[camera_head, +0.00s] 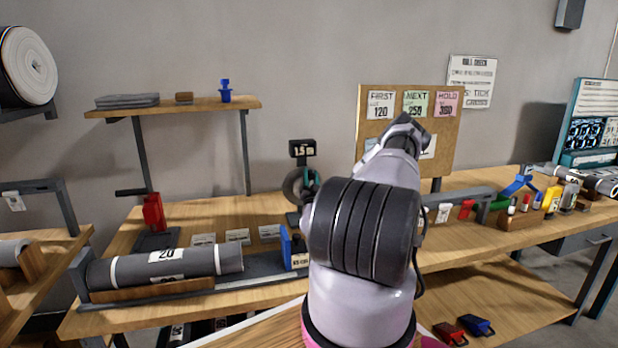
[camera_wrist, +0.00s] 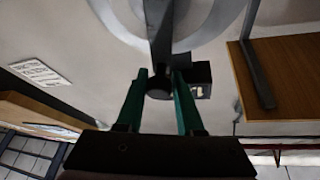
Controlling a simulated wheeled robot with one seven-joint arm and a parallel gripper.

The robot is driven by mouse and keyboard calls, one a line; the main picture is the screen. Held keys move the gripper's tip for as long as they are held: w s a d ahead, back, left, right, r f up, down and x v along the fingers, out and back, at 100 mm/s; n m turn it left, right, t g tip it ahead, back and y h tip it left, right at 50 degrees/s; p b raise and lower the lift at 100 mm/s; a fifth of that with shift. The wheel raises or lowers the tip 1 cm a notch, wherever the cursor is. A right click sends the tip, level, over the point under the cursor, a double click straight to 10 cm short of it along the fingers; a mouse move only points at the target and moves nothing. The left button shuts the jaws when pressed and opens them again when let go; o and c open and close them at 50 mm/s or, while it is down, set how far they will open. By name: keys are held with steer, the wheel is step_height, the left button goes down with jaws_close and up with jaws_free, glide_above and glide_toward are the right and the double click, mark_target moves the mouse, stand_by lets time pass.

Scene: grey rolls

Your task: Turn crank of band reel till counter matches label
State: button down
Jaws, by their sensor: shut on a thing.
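The band reel (camera_head: 293,186) stands on the workbench behind my arm; it is a dark ring with a pale centre. It fills the top of the wrist view as a pale disc (camera_wrist: 207,14). A black box (camera_head: 302,148) above the reel shows what looks like 1.5; I cannot tell whether this is counter or label. In the wrist view, the grey crank (camera_wrist: 160,35) runs down to a dark round handle (camera_wrist: 159,88). My gripper (camera_wrist: 160,82) has its green fingers on both sides of this handle, shut on it. In the head view my arm hides most of the gripper.
A grey roll (camera_head: 135,268) marked 20 lies in a cradle at front left. A blue block (camera_head: 287,246) stands right of it. A corkboard (camera_head: 372,146) with cards is behind my arm. Markers in a wooden block (camera_head: 515,220) are at right. A shelf (camera_head: 200,106) is above.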

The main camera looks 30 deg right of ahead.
mark_target(310, 143)
steer(key=shift+f, duration=0.1)
stand_by(0.3)
steer(key=c, duration=0.6)
jaws_free()
step_height(310, 143, up, 10)
